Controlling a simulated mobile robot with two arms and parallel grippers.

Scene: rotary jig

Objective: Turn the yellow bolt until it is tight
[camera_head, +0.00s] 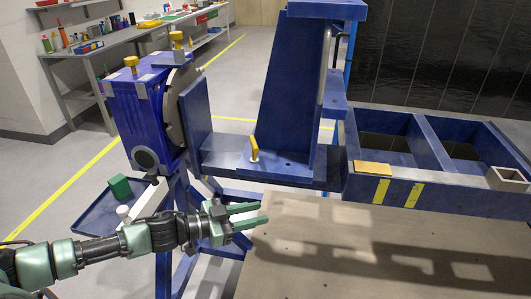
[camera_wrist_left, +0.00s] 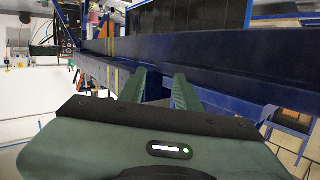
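A yellow upright piece (camera_head: 254,148) with a pale round base stands on the blue plate of the jig, left of the tall blue bracket. Two yellow knobbed pieces, a left one (camera_head: 131,64) and a right one (camera_head: 178,39), stand on top of the blue rotary unit (camera_head: 140,110). I cannot tell which of these is the bolt. My left gripper (camera_head: 262,213) is below and in front of the plate, apart from all three. Its green fingers are spread with nothing between them, also in the left wrist view (camera_wrist_left: 160,78). My right gripper is not in view.
The blue bracket (camera_head: 285,90) rises behind the plate. A blue frame with open bays (camera_head: 400,188) extends right, with a yellow-orange block (camera_head: 373,168) on it. A beige surface (camera_head: 350,250) lies in front. A blue tray (camera_head: 95,218) and green block (camera_head: 119,187) are at left.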

